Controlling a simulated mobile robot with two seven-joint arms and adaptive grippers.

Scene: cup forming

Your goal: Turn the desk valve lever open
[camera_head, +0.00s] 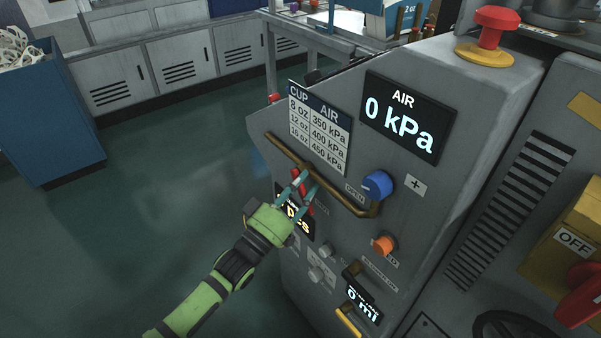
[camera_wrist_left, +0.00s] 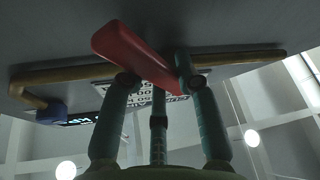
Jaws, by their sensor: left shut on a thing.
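The red valve lever (camera_head: 308,207) is on the front of the grey machine, at a bent brass pipe (camera_head: 352,205). It is partly covered by my fingers in the head view. In the left wrist view the lever (camera_wrist_left: 128,50) is a red bar slanting across the brass pipe (camera_wrist_left: 235,60), with its lower right end between my teal fingers. My green left gripper (camera_head: 302,188) is shut on the lever, seen from the lower left; it also shows in the left wrist view (camera_wrist_left: 155,78). My right gripper is in neither view.
Close to the lever are a blue knob (camera_head: 377,185), an orange knob (camera_head: 384,244) and a cup pressure chart (camera_head: 321,130). The air display (camera_head: 405,115) reads 0 kPa. A red emergency button (camera_head: 493,25) stands on top. Open floor (camera_head: 160,180) lies left of the machine.

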